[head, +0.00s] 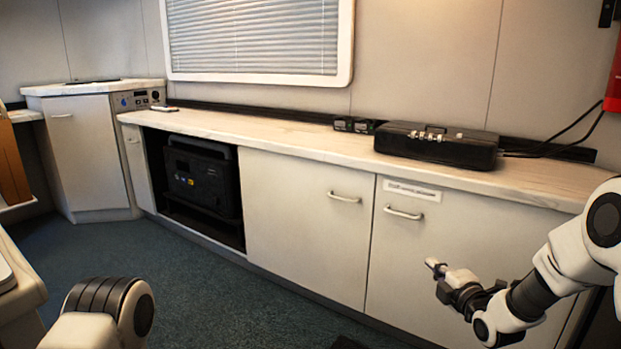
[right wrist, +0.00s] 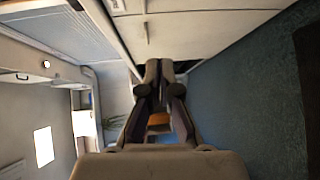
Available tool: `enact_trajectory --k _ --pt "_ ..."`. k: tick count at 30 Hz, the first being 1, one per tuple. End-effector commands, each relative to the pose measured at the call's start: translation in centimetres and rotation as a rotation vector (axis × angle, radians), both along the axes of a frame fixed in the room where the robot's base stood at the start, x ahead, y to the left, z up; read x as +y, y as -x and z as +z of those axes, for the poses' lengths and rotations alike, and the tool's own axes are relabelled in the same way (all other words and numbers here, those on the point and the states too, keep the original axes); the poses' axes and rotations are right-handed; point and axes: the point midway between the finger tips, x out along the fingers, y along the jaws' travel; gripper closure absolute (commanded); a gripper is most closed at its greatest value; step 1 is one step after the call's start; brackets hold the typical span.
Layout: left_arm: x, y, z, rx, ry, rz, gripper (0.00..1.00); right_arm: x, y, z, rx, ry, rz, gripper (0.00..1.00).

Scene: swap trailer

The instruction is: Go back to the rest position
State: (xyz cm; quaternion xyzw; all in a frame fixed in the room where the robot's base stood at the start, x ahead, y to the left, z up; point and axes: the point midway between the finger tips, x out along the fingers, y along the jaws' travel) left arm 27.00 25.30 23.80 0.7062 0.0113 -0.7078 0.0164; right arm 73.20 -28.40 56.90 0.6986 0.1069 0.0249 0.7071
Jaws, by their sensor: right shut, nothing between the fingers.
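My right gripper (head: 433,265) is in front of the lower cabinet doors at the right of the head view, apart from them. Its fingers also show in the right wrist view (right wrist: 160,72), where they are closed together with nothing between them. At the lower left of the head view a white and black part of my left arm shows. My left gripper is not in view.
A long counter (head: 250,132) runs along the wall, with a black case (head: 436,147) on its right part. Below it are white cabinet doors (head: 300,217) and an open bay holding a black device (head: 203,180). Dark carpet (head: 220,300) is open floor in front.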

Motion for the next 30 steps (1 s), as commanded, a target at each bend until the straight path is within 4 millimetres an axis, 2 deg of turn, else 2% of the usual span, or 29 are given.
enact_trajectory --k 7,10,12,14,15,17,18,20,21,24,26,27,30 --pt "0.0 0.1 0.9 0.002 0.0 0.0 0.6 1.8 3.4 -8.2 0.175 0.004 0.019 1.0" --pt "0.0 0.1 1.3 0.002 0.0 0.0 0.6 2.6 6.0 -12.3 0.281 -0.008 0.016 1.0" --pt "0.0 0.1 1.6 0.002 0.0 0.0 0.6 3.1 8.6 -15.6 0.381 -0.039 0.003 1.0" --pt "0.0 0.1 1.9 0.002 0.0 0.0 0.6 3.6 11.7 -18.9 0.494 -0.085 -0.024 1.0" --pt "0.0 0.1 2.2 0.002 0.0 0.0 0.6 4.0 14.2 -21.1 0.581 -0.126 -0.051 1.0" --pt "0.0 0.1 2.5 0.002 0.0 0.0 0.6 4.3 18.6 -24.3 0.724 -0.202 -0.115 1.0" --pt "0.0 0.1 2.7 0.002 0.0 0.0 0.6 4.5 21.8 -26.2 0.82 -0.258 -0.17 1.0" --pt "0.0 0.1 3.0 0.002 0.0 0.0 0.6 4.6 26.6 -28.4 0.961 -0.349 -0.279 1.0" --pt "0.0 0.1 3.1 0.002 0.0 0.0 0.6 4.7 29.9 -29.4 1.049 -0.408 -0.362 1.0" --pt "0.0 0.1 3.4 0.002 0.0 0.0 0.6 4.4 36.9 -30.7 1.218 -0.557 -0.606 1.0" --pt "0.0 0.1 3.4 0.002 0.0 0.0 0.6 4.1 40.6 -30.7 1.289 -0.649 -0.782 1.0" --pt "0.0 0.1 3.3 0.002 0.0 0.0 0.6 3.9 42.3 -30.5 1.311 -0.713 -0.898 1.0" --pt "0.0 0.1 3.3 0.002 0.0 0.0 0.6 3.4 45.4 -29.9 1.32 -0.862 -1.166 1.0"
